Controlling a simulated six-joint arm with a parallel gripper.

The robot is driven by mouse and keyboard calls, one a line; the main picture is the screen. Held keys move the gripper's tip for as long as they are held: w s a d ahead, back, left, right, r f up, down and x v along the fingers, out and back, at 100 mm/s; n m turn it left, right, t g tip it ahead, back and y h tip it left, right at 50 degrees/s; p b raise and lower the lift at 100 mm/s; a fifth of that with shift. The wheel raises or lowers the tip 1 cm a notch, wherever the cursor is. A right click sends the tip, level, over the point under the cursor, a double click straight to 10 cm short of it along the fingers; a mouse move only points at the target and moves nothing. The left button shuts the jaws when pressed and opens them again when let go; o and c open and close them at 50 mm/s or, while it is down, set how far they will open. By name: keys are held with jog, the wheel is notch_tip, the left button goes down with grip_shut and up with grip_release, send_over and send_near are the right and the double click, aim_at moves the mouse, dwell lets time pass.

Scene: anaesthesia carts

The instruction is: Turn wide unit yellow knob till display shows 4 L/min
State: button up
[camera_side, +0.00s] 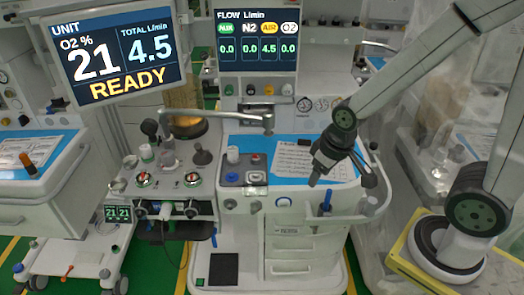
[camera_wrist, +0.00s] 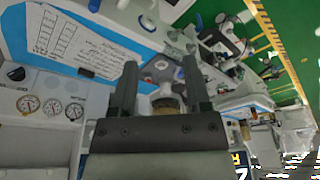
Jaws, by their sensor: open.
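The flow display (camera_side: 255,42) on the wide unit reads 4.5 under the yellow AIR label and 0.0 under the other three labels. The small yellow knob (camera_side: 270,90) is in the row below that display, between a grey knob and a white knob. My gripper (camera_side: 314,180) is over the worktop, below and to the right of the knob and apart from it. In the wrist view my gripper (camera_wrist: 158,75) has its two dark fingers spread, with nothing held. I cannot make out the yellow knob in the wrist view.
A second display (camera_side: 118,52) reads O2 21 %, total 4.5 L/min and READY. A jointed grey arm (camera_side: 225,116) reaches across in front of the wide unit below the knobs. Round gauges (camera_side: 304,104) sit right of the knob row. Papers (camera_side: 310,160) lie on the blue worktop.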

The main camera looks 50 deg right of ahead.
jog(key=w+n, duration=0.1)
jog(key=n+t+h, duration=0.7)
jog(key=n+h, duration=0.2)
jog(key=n, duration=1.5)
send_near(270, 89)
notch_tip(270, 89, down, 2)
jog(key=w+d, duration=0.1)
jog(key=d, duration=0.1)
jog(key=shift+w+r+n+t, duration=0.2)
jog(key=shift+w+n+t, duration=0.15)
jog(key=shift+w, duration=0.25)
jog(key=shift+w+f, duration=0.1)
jog(key=shift+x, duration=3.75)
jog(key=shift+d, duration=0.1)
